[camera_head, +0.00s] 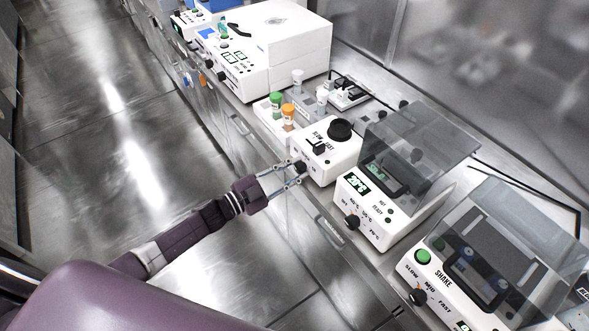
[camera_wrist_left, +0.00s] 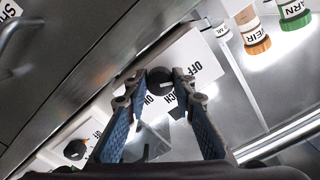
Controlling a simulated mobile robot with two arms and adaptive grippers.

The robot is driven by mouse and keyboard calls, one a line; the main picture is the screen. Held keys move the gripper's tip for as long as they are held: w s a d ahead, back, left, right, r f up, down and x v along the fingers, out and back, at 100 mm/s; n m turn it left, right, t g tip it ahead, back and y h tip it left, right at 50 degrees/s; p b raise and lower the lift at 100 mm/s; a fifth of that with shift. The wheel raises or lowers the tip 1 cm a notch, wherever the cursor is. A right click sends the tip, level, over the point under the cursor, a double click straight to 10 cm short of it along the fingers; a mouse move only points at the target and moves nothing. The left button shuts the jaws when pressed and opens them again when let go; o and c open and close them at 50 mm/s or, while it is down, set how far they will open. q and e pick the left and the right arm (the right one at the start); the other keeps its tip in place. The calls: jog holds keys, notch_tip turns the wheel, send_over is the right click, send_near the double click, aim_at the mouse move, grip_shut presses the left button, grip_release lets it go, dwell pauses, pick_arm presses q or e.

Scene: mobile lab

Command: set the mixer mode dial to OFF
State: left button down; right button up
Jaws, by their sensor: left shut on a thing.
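The mixer (camera_head: 324,165) is a white box with a round black cup on top and "SLOW" and "FAST" lettering. Its mode dial (camera_wrist_left: 158,78) is a black knob on the front panel, with "OFF", "ON" and a partly covered word ending in "CH" around it. My left gripper (camera_head: 297,171) reaches the mixer's front from the left. In the left wrist view my left gripper (camera_wrist_left: 159,75) is shut on the dial, one fingertip on each side. Where the dial points is not clear. My right gripper is not in view.
A white heater (camera_head: 380,215) with a green display and clear lid stands right of the mixer. A shaker (camera_head: 480,280) is further right. Orange-capped (camera_head: 288,117) and green-capped (camera_head: 276,103) bottles stand behind the mixer's left side. The floor in front is clear.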

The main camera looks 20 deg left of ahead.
pick_arm(q)
jog(key=shift+f, duration=0.1)
dwell(0.3)
jog(key=c, duration=1.6)
grip_release()
jog(key=shift+s+a, duration=0.1)
jog(key=v, duration=1.1)
jog(key=shift+s+a, duration=0.3)
